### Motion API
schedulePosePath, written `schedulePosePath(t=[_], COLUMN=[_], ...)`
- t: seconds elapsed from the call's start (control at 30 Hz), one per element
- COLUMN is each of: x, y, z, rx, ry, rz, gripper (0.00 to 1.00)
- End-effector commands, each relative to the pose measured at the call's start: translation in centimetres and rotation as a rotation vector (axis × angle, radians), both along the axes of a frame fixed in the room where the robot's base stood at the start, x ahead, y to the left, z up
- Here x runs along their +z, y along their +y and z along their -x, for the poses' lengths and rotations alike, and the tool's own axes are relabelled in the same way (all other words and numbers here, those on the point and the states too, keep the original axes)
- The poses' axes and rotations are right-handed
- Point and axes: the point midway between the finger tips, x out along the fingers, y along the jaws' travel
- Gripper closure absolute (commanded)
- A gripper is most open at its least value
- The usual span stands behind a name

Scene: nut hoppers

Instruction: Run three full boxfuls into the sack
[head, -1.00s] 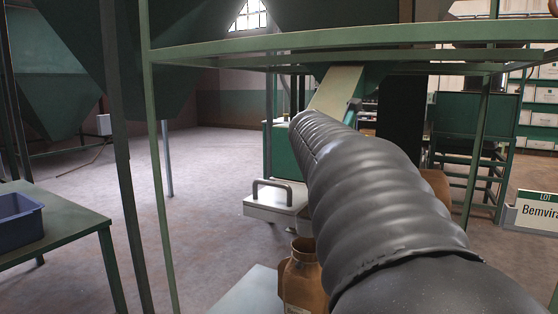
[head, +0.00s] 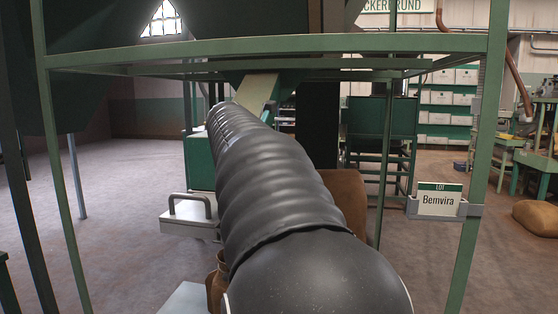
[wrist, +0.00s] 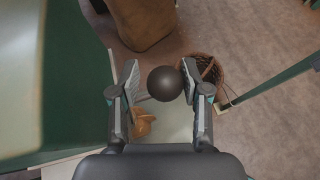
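My gripper (wrist: 160,78) shows in the wrist view with its two fingers spread. A dark round ball, like a knob (wrist: 163,83), appears between the fingers, close to the right one and with a gap at the left; I cannot tell whether it is touched. In the head view my arm hides my gripper. A brown sack (head: 345,192) stands partly behind my arm; a brown sack-like shape (wrist: 142,22) shows at the top of the wrist view. A pale box with a grey handle (head: 188,214) sits left of my arm. A pale chute (head: 257,92) slopes below the green hopper.
A green frame (head: 270,47) stands around the hopper, with a "Bemvira" lot sign (head: 438,199) on its right post. A brown jug (head: 215,287) stands low beside my arm. A wicker basket (wrist: 207,72) lies right of the knob. Floor at left is clear.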

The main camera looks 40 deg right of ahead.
Motion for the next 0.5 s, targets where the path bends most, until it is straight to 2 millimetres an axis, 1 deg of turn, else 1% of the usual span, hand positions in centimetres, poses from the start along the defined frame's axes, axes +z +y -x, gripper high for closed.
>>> schedulePosePath(t=[0.33, 0.43, 0.5], x=[0.2, 0.6, 1.0], y=[-0.2, 0.4, 1.1], z=[0.3, 0.5, 0.6], rx=[-0.007, -0.006, -0.004], ry=[-0.001, -0.001, -0.002], rz=[0.003, 0.004, 0.005], gripper=[0.41, 0.41, 0.41])
